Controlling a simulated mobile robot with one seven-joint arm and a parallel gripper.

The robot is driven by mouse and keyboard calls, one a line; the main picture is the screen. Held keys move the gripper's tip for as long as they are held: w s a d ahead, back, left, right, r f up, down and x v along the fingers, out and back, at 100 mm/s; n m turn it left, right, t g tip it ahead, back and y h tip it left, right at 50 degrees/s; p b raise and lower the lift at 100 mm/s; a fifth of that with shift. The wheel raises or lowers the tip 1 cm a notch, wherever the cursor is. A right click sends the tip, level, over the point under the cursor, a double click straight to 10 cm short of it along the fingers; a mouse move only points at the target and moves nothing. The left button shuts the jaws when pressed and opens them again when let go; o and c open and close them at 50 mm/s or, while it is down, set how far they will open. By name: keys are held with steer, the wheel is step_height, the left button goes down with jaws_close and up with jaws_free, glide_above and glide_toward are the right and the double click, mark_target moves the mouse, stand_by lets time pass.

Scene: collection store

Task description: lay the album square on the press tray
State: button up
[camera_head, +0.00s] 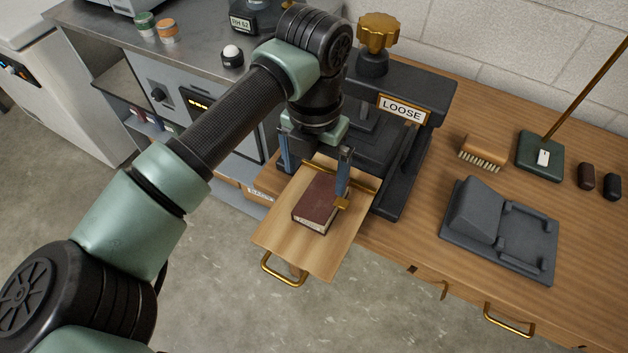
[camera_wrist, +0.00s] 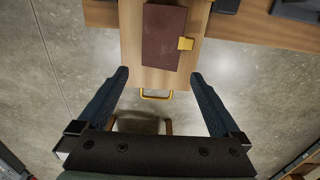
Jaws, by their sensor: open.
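The album (camera_head: 318,199), a dark red-brown book with pale page edges and a brass-coloured clasp, lies flat on the wooden press tray (camera_head: 335,252). The tray sticks out in front of the dark press (camera_head: 385,150). In the wrist view the album (camera_wrist: 163,40) lies near the far end of the tray (camera_wrist: 150,78), close to parallel with its sides. My gripper (camera_head: 315,170) is above the album in the head view. In the wrist view my gripper (camera_wrist: 160,78) has its fingers wide apart, with nothing between them. The album's far end is partly hidden in the head view.
The press bears a "LOOSE" sign (camera_head: 402,109) and a brass knob (camera_head: 378,32). A grey cradle-like stand (camera_head: 500,228), a brush (camera_head: 484,152) and a green block with a rod (camera_head: 540,157) are on the wooden bench to the right. Brass handles (camera_head: 284,271) jut out in front.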

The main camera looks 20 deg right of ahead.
steer(key=shift+r, duration=0.35)
steer(key=shift+d, duration=0.1)
